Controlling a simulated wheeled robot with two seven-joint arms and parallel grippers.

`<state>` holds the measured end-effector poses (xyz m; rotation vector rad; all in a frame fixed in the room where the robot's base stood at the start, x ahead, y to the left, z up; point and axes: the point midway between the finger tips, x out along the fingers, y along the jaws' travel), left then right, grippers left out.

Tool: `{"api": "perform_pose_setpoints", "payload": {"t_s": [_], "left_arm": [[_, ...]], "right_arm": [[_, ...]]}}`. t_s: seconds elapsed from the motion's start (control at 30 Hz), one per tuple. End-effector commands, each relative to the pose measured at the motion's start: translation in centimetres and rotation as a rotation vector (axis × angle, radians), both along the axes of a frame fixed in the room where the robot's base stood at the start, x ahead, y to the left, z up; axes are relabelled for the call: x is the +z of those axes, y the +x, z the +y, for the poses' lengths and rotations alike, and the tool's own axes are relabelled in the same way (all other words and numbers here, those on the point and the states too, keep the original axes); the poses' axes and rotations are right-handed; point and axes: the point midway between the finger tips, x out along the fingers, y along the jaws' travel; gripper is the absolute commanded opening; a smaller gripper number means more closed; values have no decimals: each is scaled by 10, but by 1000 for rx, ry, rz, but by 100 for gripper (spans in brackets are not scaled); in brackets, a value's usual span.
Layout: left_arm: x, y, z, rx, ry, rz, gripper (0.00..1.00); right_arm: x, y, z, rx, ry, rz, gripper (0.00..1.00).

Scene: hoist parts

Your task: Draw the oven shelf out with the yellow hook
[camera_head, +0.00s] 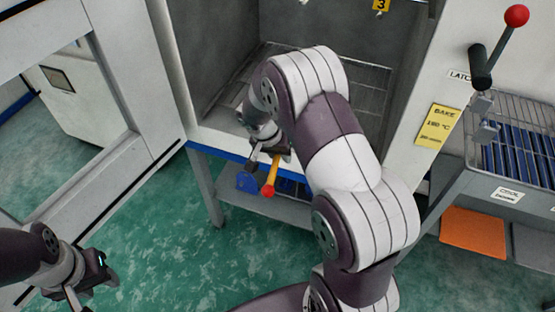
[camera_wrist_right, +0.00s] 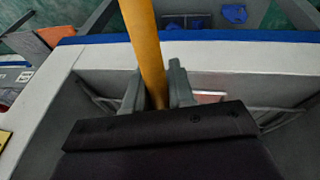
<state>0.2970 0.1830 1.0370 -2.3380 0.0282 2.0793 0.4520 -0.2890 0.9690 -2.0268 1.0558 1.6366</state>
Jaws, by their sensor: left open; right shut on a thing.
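The yellow hook (camera_head: 272,176) has a red ball end and points down at the front edge of the oven opening. My right gripper (camera_head: 267,152) is shut on its handle. In the right wrist view the yellow shaft (camera_wrist_right: 146,45) stands between the two fingers (camera_wrist_right: 158,88). The hook's far end is hidden by my arm and gripper. The oven shelf (camera_head: 368,92) is a wire rack inside the grey oven chamber, partly covered by my right arm. I cannot tell whether the hook touches it. My left gripper (camera_head: 92,280) is open and empty at the lower left, over the floor.
The oven door (camera_head: 150,150) stands open at the left. A latch lever with a red ball (camera_head: 516,16) and a yellow bake note (camera_head: 437,126) are at the right. A wire cooling rack (camera_head: 520,108) stands beyond them. Blue items (camera_head: 247,183) lie on the lower shelf beneath the oven.

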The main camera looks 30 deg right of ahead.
Motion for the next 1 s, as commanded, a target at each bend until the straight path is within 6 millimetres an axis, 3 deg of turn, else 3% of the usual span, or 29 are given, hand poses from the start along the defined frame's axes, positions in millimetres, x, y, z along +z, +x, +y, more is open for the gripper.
{"api": "perform_pose_setpoints", "payload": {"t_s": [0.37,0.5,1.0], "left_arm": [[12,0,0,0,0,0,44],[-11,0,0,0,0,1,44],[-59,0,0,0,0,0,44]], "right_arm": [[-3,29,-28,-2,-1,-1,0],[-26,29,-27,0,0,-2,0],[-76,29,-27,1,-1,-2,0]]}}
